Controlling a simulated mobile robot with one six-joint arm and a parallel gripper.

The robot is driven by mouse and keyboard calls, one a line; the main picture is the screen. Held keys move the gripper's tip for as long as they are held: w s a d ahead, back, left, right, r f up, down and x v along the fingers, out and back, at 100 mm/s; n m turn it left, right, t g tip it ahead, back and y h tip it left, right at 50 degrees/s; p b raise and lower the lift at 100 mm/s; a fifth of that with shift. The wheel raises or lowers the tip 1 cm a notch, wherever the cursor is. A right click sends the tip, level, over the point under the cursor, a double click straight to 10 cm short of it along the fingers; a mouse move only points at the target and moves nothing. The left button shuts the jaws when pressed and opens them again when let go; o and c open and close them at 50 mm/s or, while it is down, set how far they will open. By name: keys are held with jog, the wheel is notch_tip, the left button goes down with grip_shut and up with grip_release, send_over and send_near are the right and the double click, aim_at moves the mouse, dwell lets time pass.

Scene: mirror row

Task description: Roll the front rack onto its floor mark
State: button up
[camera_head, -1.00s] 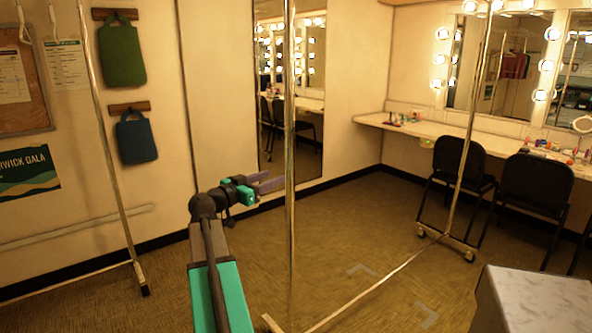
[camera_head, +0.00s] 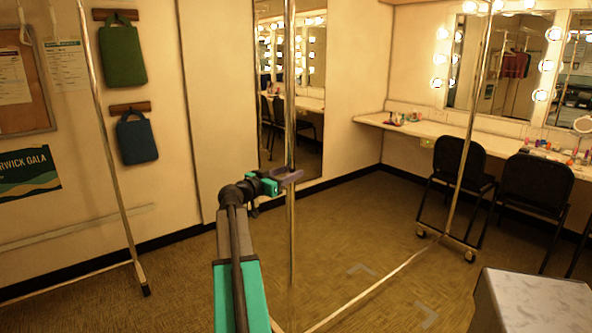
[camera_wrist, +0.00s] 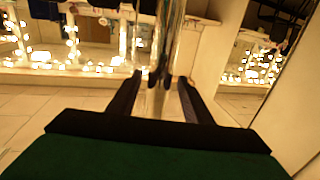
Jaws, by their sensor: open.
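The front rack (camera_head: 290,237) is a chrome frame on castors. Its near upright stands in the middle of the head view, its far upright (camera_head: 466,150) near the chairs, and a low bar (camera_head: 375,287) joins them along the floor. My gripper (camera_head: 290,177) is open at the near upright, with its fingers level with the pole. In the wrist view the pole (camera_wrist: 168,45) rises between the two open fingertips (camera_wrist: 160,78); I cannot tell whether either finger touches it.
Another rack (camera_head: 115,150) stands at the left by the wall. Black chairs (camera_head: 459,163) stand at the lit counter (camera_head: 450,130). A marble-topped block (camera_head: 535,300) fills the lower right corner. The floor between the mirror and the rack is clear.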

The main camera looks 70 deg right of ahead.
jog(key=shift+p+x, duration=0.3)
jog(key=shift+x, duration=2)
grip_shut()
jog(key=shift+a, duration=0.2)
